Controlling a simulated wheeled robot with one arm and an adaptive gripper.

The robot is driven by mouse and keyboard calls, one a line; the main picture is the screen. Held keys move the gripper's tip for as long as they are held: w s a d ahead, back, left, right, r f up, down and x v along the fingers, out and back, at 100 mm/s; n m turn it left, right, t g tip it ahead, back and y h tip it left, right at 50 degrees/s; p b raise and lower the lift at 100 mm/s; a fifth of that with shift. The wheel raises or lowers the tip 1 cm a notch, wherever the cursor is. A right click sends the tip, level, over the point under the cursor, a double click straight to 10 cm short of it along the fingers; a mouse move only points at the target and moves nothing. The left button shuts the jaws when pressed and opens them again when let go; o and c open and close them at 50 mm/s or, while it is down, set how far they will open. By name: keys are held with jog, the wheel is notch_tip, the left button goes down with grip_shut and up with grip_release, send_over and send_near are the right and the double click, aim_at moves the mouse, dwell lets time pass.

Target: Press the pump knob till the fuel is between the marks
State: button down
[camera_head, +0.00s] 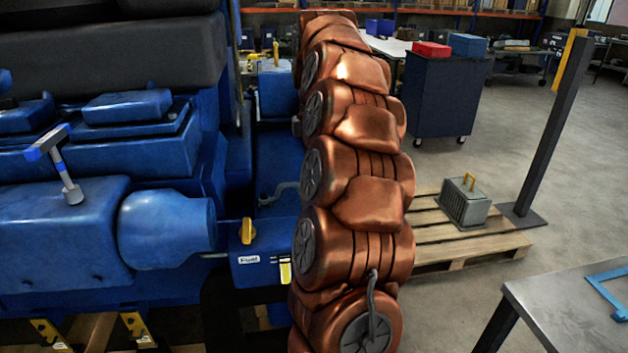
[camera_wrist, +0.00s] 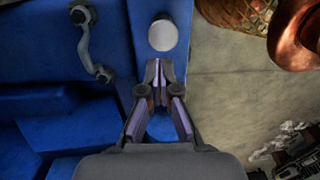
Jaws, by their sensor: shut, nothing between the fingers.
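A pale grey round knob (camera_wrist: 162,35) stands on a blue surface in the wrist view, straight ahead of my gripper (camera_wrist: 158,66). The two fingertips are together just short of the knob in the picture; I cannot tell whether they touch it. The gripper holds nothing. My arm hides my gripper and the pale knob there.
A curved grey handle (camera_wrist: 88,42) is left of the pale knob. The large blue engine (camera_head: 70,225) fills the left side. A pallet (camera_head: 450,250) with a metal box (camera_head: 464,203), a dark post (camera_head: 548,130) and a grey table (camera_head: 570,310) stand on the right.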

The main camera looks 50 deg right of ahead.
jog(key=shift+r, duration=1.3)
dwell(0.7)
jog(key=s+a+f+m, duration=0.2)
jog(key=s+a, duration=0.1)
jog(key=a, duration=0.8)
jog(key=s+a+f+m, duration=0.1)
jog(key=s+a+f, duration=0.1)
jog(key=a, duration=0.9)
jog(key=s+a+f+m, duration=0.3)
jog(key=s+a+f, duration=0.2)
jog(key=s, duration=0.4)
jog(key=s+a+f+m+g, duration=0.1)
jog(key=s+a+f+m, duration=0.3)
jog(key=s, duration=0.6)
notch_tip(320, 180, down, 3)
jog(key=shift+s+a+f+m+g, duration=0.1)
jog(key=shift+s+a+m+g, duration=0.15)
jog(key=shift+a, duration=0.85)
